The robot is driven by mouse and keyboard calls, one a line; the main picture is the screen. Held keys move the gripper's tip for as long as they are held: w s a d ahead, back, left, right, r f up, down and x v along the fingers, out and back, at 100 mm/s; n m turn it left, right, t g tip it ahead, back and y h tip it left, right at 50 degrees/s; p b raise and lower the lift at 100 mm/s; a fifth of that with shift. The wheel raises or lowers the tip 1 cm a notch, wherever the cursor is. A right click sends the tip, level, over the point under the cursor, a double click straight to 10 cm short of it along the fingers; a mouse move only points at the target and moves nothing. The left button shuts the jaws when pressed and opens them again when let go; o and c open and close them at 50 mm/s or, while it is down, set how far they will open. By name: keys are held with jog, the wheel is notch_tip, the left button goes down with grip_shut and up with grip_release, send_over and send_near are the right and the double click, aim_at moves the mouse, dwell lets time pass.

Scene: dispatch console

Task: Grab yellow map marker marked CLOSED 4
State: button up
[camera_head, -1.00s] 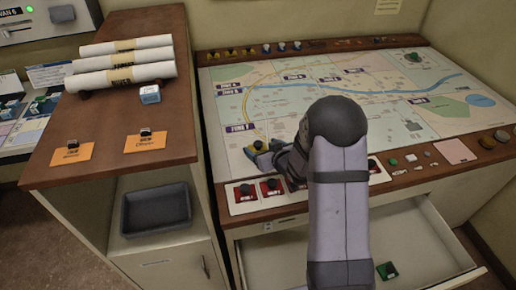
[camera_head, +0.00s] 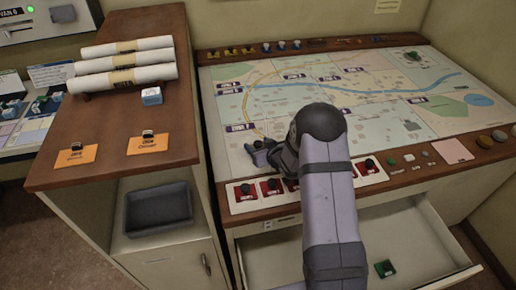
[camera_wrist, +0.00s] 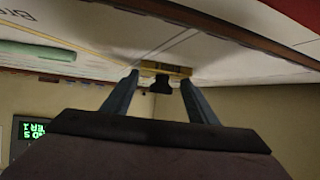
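The yellow map marker (camera_wrist: 176,71) shows in the wrist view as a thin yellow bar with a dark knob, right at the fingertips. It carries small upside-down lettering that I cannot read surely. My gripper (camera_wrist: 160,84) has its two fingers apart, one on each side of the knob, with gaps between knob and fingers. In the head view my gripper (camera_head: 256,150) is low over the left front of the map (camera_head: 370,110), near a zone label. There the marker is mostly hidden by the gripper.
Other yellow markers (camera_head: 231,51) stand on the console's back ledge. The drawer (camera_head: 420,240) is open, with a green piece (camera_head: 385,268) inside. A wooden cabinet (camera_head: 60,175) stands at left.

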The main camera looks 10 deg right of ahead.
aim_at(259, 143)
jog(key=shift+c, duration=1.2)
jog(key=shift+r, duration=0.2)
notch_tip(259, 143, up, 10)
jog(key=shift+f+b, duration=0.15)
jog(key=shift+b, duration=0.5)
